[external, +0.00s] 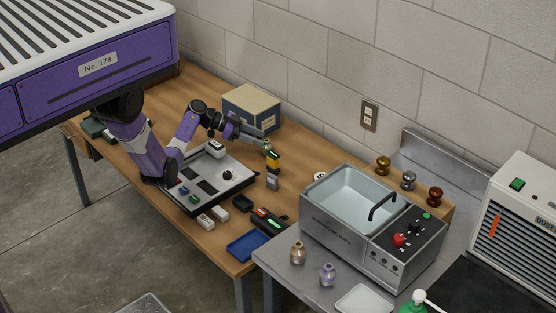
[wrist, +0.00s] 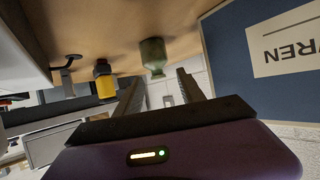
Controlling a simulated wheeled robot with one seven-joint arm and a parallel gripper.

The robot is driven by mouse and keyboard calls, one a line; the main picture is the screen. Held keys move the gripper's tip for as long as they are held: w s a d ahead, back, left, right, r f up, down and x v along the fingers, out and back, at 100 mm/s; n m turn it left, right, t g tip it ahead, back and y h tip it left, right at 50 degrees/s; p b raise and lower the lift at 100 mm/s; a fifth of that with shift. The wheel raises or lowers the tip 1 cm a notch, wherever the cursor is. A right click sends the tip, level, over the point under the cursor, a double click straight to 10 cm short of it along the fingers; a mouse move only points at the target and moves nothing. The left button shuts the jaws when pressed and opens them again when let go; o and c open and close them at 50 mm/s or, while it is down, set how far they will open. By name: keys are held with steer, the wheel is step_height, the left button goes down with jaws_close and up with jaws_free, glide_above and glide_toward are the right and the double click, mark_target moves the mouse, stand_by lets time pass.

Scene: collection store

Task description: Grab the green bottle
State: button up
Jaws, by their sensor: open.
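A small dull green bottle (wrist: 153,57) stands on the wooden table in the wrist view, which shows the scene upside down. It appears just beyond my open, empty gripper (wrist: 158,78), roughly in line with the gap between the fingers. In the external view the bottle (external: 267,146) is small and partly hidden by my gripper (external: 265,139), near the wall side of the table. I cannot tell from these views whether a finger touches it.
A yellow-and-black object (wrist: 103,78) stands close beside the bottle. A blue-sided box (wrist: 228,50) with a printed label is on the other side. A panel with dark pads (external: 237,185) lies under my arm. A blue tray (external: 247,246) sits near the table's front edge.

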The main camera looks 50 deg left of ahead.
mark_target(267, 147)
steer(key=shift+d+p+x, duration=0.2)
steer(key=shift+p+x, duration=0.5)
steer(key=shift+x, duration=2.85)
steer(key=shift+s+r, duration=0.15)
jaws_close()
